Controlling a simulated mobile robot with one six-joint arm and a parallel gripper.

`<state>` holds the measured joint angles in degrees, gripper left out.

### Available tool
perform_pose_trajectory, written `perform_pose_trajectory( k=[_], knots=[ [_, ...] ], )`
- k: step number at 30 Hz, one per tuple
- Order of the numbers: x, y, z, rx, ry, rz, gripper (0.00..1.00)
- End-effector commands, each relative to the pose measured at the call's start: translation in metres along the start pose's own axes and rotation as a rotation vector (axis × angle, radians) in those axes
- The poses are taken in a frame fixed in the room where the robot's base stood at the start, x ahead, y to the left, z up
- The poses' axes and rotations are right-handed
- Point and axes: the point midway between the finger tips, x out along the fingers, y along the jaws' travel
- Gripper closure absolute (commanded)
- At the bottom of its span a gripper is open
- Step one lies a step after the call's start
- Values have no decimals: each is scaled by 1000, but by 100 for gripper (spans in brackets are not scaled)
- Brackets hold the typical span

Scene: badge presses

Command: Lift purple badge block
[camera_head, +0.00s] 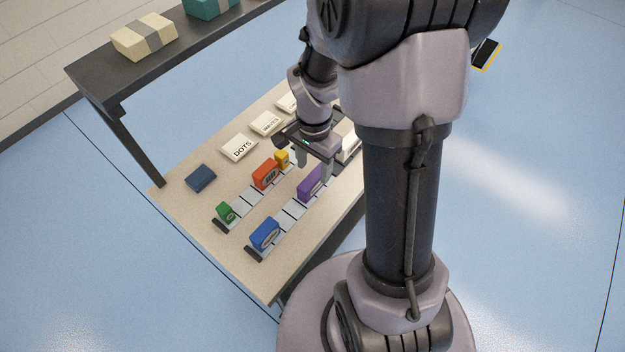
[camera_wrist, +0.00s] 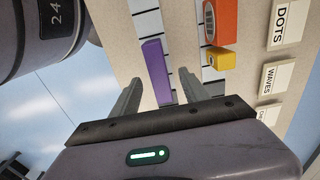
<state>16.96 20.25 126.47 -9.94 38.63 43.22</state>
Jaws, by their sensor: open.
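The purple badge block (camera_head: 311,183) stands on the nearer grey rail of the table. In the wrist view the purple badge block (camera_wrist: 156,70) is a long bar lying ahead of and partly between my gripper's fingers. My gripper (camera_head: 314,170) is open above the rails, close to the block's far end. In the wrist view my gripper (camera_wrist: 166,95) shows one finger on each side of the block's near end, with gaps on both sides. The fingers look empty. I cannot tell how high they are above the block.
An orange block (camera_head: 265,174), a yellow block (camera_head: 282,159) and a green block (camera_head: 226,212) stand on the farther rail. A blue block (camera_head: 264,234) is on the nearer rail. A DOTS card (camera_head: 239,147) and a dark blue pad (camera_head: 200,178) lie on the table. A raised shelf (camera_head: 100,75) stands behind.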

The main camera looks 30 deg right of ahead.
Motion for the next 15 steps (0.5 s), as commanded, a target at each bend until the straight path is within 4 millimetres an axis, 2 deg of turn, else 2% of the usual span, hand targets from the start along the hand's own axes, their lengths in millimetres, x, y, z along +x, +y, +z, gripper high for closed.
perform_pose_trajectory(
  k=[4, 9, 15],
  knots=[
    [19, 2, -1, 0, -1, 1, 47],
    [53, 3, -2, -2, -1, 2, 47],
    [52, 2, -2, -1, 0, 0, 47]
  ],
)
